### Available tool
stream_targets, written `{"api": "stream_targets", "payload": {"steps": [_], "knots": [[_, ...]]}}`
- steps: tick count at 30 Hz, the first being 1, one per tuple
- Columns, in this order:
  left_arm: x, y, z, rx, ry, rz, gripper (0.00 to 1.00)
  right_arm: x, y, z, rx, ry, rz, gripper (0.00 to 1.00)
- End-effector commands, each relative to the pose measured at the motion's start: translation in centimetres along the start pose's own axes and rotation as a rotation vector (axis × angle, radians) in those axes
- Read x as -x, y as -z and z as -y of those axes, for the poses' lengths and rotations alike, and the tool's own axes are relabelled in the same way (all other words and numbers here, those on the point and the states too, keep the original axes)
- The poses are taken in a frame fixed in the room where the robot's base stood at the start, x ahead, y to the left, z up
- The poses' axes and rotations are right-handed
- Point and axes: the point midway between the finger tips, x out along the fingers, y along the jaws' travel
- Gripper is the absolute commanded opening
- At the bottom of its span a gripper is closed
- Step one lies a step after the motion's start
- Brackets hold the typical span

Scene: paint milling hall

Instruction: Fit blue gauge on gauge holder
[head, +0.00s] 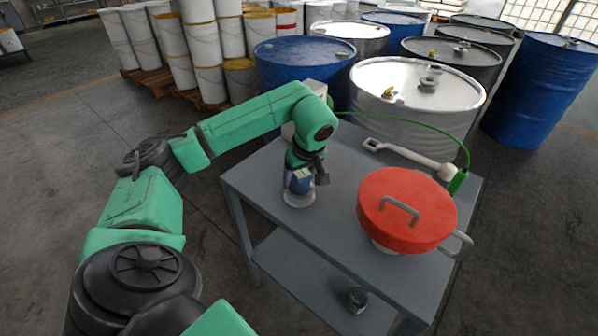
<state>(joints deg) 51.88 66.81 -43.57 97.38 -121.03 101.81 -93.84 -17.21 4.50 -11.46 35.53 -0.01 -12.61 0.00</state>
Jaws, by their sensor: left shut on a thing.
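My left gripper (305,178) reaches down over the grey table and is shut on the blue gauge (298,186). The gauge is a small blue body with a pale top, partly hidden by the dark fingers. Directly below it, a pale round base (298,200), which looks like the gauge holder, stands near the table's left front edge. The gauge and base overlap in the head view, so I cannot tell whether they touch or the gauge is seated. My right gripper is not in view.
The grey table (335,222) also bears a red lidded pot (407,210) at right, a pale long-handled tool (410,157) behind it, and a green cable (437,122). A small dark object (357,299) lies on the lower shelf. Drums (418,90) crowd behind the table.

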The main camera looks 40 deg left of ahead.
Motion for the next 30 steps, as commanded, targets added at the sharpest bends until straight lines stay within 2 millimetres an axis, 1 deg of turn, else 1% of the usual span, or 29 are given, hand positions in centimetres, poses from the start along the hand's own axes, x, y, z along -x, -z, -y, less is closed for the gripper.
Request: {"api": "stream_targets", "payload": {"steps": [5,6,7,8,15,17,20,23,26,27,29,30], "knots": [[-0.5,-0.1,0.0,0.001,0.000,-0.001,0.00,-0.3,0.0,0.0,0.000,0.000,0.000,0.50],[-0.4,-0.1,0.0,0.001,-0.001,-0.001,0.85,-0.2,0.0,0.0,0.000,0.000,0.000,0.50],[-0.4,-0.1,0.0,0.001,-0.001,-0.001,0.97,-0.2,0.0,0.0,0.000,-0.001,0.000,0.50],[-0.4,-0.1,0.0,0.001,-0.001,-0.001,1.00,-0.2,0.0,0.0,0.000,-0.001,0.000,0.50],[-0.3,-0.1,0.0,0.000,0.000,0.000,1.00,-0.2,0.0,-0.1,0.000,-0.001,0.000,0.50],[0.0,-0.1,-0.1,0.000,-0.002,0.000,1.00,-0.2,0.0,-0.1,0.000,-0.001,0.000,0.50],[1.2,-0.1,-0.1,0.001,-0.004,-0.001,1.00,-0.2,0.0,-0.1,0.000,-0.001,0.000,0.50],[3.2,-0.1,-0.1,0.000,-0.006,-0.001,1.00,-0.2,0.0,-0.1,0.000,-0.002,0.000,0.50],[5.7,-0.1,-0.1,0.000,-0.006,-0.002,1.00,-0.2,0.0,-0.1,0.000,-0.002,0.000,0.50],[6.9,0.0,-0.1,0.000,-0.007,-0.003,1.00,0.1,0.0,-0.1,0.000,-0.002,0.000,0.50],[8.7,0.0,-0.1,-0.001,-0.007,-0.002,1.00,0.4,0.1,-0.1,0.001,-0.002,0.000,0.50],[10.5,0.2,-0.1,0.000,-0.007,-0.004,1.00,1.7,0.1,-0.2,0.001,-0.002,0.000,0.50]]}}
